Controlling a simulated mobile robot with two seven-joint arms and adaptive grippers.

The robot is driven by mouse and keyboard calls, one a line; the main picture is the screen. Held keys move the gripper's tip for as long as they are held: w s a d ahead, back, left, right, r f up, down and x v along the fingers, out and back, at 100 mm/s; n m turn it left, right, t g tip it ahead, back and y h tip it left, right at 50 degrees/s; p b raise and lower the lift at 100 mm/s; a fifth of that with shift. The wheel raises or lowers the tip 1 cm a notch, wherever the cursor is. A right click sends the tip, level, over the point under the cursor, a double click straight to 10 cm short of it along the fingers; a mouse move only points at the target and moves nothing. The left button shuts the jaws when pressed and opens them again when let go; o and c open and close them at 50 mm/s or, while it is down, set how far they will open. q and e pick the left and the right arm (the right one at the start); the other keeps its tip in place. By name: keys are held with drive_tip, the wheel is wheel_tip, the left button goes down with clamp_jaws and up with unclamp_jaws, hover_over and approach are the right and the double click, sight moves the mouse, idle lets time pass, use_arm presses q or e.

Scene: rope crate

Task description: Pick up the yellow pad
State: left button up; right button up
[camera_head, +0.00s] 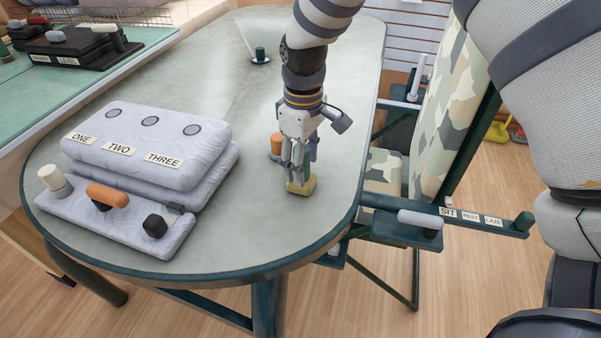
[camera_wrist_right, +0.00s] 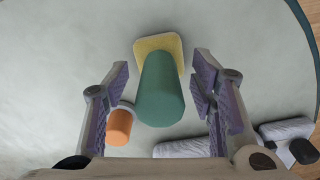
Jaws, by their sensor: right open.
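The yellow pad (camera_head: 301,187) lies on the grey-green oval table near its right edge. In the right wrist view the pad (camera_wrist_right: 153,43) shows as a rounded square behind an upright green cylinder (camera_wrist_right: 161,90), which seems to stand on it. My right gripper (camera_head: 298,172) points down over the pad, and its fingers hide the green cylinder in the head view. The wrist view shows the gripper (camera_wrist_right: 161,78) open, one finger on each side of the cylinder, with gaps between. My left gripper is not in view.
An orange cylinder (camera_head: 276,144) stands close beside my right gripper. A marbled stepped block (camera_head: 150,200) with labels and knobs fills the table's left. A small dark-green knob (camera_head: 260,55) stands at the back. A camouflage chair (camera_head: 440,120) stands right of the table (camera_head: 235,245).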

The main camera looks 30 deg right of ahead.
drive_tip(key=shift+f, duration=0.1)
clamp_jaws()
